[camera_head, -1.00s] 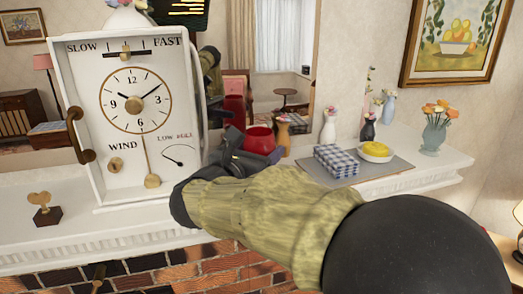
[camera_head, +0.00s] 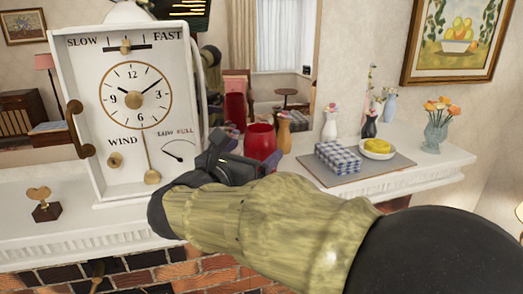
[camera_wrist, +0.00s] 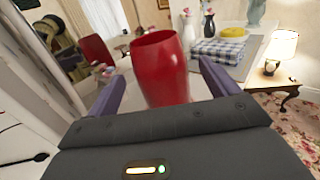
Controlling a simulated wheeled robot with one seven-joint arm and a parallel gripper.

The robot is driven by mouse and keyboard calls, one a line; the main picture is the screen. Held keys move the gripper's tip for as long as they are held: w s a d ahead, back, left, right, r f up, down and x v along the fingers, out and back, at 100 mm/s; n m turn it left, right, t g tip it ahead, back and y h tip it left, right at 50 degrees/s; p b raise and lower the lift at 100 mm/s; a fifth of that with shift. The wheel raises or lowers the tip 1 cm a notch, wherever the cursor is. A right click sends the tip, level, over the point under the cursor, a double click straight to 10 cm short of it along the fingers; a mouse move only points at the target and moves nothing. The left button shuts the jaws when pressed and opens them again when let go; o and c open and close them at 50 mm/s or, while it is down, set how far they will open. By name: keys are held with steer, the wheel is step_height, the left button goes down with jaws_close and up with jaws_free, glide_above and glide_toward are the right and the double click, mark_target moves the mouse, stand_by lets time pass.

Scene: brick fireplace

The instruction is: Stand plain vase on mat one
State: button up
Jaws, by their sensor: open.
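A plain red vase (camera_head: 260,143) stands upright on the white mantel, right of the clock box. In the wrist view the red vase (camera_wrist: 160,68) rises straight ahead, between the lines of my two purple fingers, with a gap on each side; its foot is hidden behind my gripper's body. My gripper (camera_head: 238,160) is open, just in front of the vase in the head view, and hides the vase's lower part. A flat grey mat (camera_head: 392,172) lies on the mantel to the right. A blue checked cloth block (camera_head: 338,158) and a white dish with something yellow (camera_head: 378,149) are on it.
A large white clock box (camera_head: 180,130) stands close left of my gripper. A glass vase of orange flowers (camera_head: 436,132) is farther right. The mat's front right part is bare.

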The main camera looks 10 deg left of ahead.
steer(key=b+v, duration=0.2)
steer(key=v, duration=0.6)
